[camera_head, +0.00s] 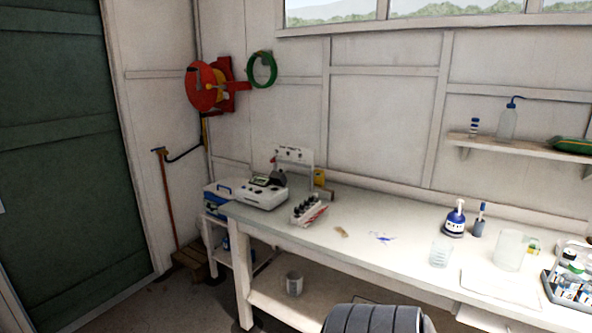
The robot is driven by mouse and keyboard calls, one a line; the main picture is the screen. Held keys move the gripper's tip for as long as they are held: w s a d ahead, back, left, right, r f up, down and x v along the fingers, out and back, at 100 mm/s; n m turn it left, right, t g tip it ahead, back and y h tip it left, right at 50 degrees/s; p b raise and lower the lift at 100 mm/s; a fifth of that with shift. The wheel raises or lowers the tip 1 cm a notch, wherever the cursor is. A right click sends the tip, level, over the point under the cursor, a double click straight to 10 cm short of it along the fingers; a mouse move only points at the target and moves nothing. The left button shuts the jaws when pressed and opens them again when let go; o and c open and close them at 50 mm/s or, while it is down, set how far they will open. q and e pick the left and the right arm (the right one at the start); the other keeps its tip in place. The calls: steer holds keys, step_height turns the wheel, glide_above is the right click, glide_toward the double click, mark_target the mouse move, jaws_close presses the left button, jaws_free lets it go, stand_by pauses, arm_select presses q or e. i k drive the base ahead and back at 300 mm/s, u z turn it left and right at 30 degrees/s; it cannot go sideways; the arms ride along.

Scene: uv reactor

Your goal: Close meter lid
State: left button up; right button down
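The meter (260,196) is a small white box with dark parts on top, near the left end of the long white bench. A dark grey rounded piece (259,180), which looks like its lid, stands up from the top of the housing. It appears raised, but it is too small to tell its exact angle. Neither of my grippers shows in the head view, so nothing is seen touching the meter.
A rack of dark-capped vials (308,209) stands right of the meter, with a white stand (294,154) behind. Bottles, beakers and a tray (549,290) crowd the bench's right end. The bench middle is mostly clear.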

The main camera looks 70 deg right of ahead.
mark_target(279, 177)
steer(key=z, duration=0.75)
steer(key=i, duration=0.95)
steer(key=z, duration=1.05)
